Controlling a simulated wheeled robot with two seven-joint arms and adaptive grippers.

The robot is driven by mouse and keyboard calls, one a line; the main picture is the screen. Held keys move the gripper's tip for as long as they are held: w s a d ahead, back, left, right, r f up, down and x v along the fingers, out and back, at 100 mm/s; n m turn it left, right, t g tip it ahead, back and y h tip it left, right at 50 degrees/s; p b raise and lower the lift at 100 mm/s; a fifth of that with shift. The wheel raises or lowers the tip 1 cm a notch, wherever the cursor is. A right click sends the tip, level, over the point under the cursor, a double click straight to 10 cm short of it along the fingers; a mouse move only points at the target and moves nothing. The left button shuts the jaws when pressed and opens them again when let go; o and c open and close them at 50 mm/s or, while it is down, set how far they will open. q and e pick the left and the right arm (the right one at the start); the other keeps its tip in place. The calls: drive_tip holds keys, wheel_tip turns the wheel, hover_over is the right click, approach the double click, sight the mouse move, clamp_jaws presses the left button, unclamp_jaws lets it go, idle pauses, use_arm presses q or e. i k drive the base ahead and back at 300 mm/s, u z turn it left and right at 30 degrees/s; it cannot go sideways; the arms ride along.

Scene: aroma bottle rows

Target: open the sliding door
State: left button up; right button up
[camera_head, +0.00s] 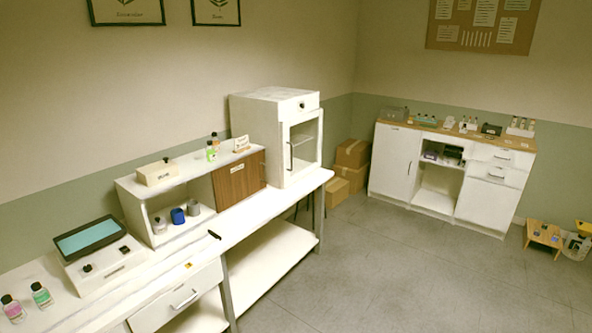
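A low white cabinet (126,186) stands on the long white bench on the left. A brown wood-grain sliding door (240,180) covers its right half, and a small dark mark shows on the door near its right edge. The left half is open. Inside it stand a blue cup (178,216), a grey cup (194,208) and a pale round item (160,225). What lies behind the brown door is hidden. Neither of my grippers is in view.
A white glass-fronted cabinet (262,135) stands right of the door. A device with a teal screen (90,238) and two bottles stand at the left. A small black object (214,235) lies before the cabinet. A white counter (395,165) stands across the open floor.

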sight(233, 183)
drive_tip(key=z, duration=0.6)
drive_tip(key=i, duration=2.4)
drive_tip(key=u, duration=1.35)
drive_tip(key=i, duration=0.8)
drive_tip(key=u, duration=0.85)
